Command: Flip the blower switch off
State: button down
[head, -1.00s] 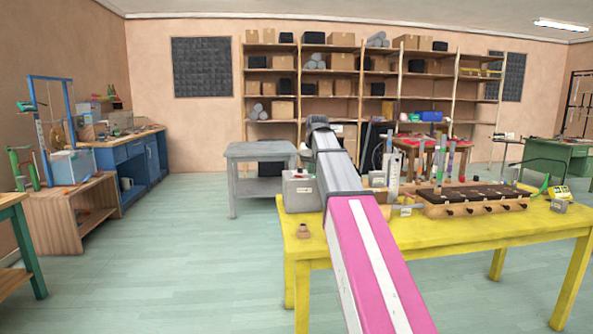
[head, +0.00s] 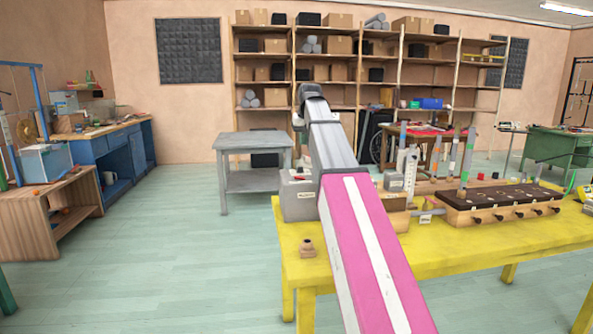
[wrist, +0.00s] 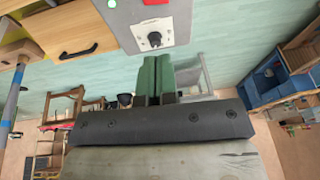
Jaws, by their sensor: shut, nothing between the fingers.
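A grey box (head: 297,205) stands on the left end of the yellow table (head: 430,262), partly behind my arm in the head view. In the wrist view the grey box (wrist: 120,18) is at the top, with a light panel, a small label and a dark round switch or knob (wrist: 154,40). Its lettering is too small to read, and the switch's position is unclear. My gripper (wrist: 156,60) has green fingers, shut together and empty. They point toward the panel, just below the switch in the picture, with no clear contact. The head view hides the fingers behind my arm.
A wooden block instrument with dark knobs (head: 495,208) and upright tubes stand right of the box. A small wooden piece (head: 307,248) lies on the table's left front. A grey side table (head: 252,145) stands behind. The green floor at left is clear.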

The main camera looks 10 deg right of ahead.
aim_at(298, 177)
jog(key=shift+f, duration=0.1)
jog(key=x, duration=1.2)
jog(key=shift+s+a+f, duration=0.2)
jog(key=shift+s+a, duration=0.05)
jog(key=shift+s, duration=0.05)
jog(key=shift+a+f, duration=0.15)
jog(key=shift+f, duration=0.55)
